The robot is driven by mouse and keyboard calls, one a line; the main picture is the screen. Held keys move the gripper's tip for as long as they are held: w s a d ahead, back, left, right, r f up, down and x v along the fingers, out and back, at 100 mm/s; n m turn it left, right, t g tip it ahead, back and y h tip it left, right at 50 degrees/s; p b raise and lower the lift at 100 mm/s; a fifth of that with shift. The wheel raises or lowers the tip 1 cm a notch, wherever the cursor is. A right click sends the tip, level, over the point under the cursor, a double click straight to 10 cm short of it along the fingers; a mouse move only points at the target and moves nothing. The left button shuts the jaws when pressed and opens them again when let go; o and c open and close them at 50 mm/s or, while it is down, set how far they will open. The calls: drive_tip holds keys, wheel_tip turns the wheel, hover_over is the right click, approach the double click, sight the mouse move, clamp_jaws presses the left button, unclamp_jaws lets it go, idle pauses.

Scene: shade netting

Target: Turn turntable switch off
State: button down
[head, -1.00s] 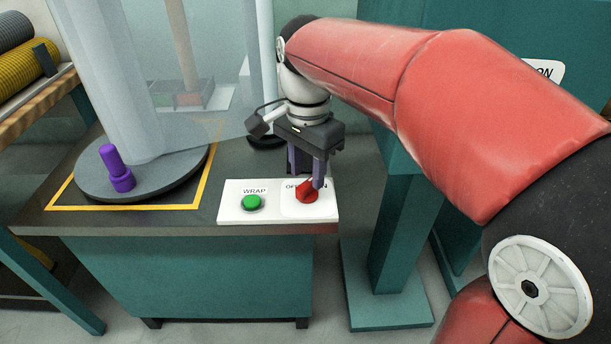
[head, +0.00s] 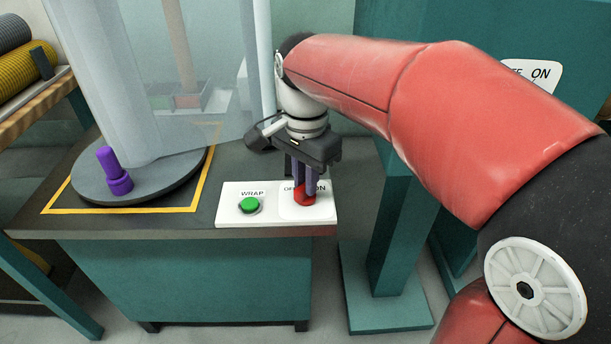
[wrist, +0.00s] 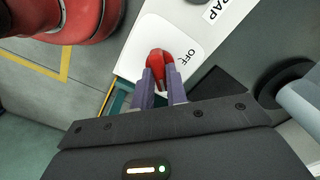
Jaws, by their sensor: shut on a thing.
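The red turntable switch (head: 304,199) sits on a white panel (head: 232,216) at the table's front right corner, with OFF and ON printed behind it. My gripper (head: 305,190) points down over the panel, its purple fingers shut on the red switch. The wrist view shows the red knob (wrist: 158,65) between the two fingertips, beside the OFF label. The ON label is hidden in the wrist view. The grey round turntable (head: 165,185) stands at the table's left and carries a tall translucent roll (head: 115,90).
A green WRAP button (head: 249,205) is left of the switch on the same panel. A purple peg (head: 114,170) stands on the turntable's edge. A teal post (head: 395,220) stands right of the table. Rolls on a wooden shelf (head: 30,90) are at far left.

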drive_tip(key=n+p, duration=0.2)
drive_tip(key=n, duration=0.2)
drive_tip(key=shift+r, duration=0.15)
drive_tip(key=n+p, duration=0.1)
drive_tip(key=n, duration=0.3)
drive_tip(key=shift+n+p, duration=0.4)
drive_tip(key=n+p, duration=0.1)
drive_tip(key=n, duration=0.3)
drive_tip(key=shift+n+p, duration=0.85)
drive_tip(key=shift+n, duration=1.65)
drive_tip(key=c, duration=1.4)
unclamp_jaws()
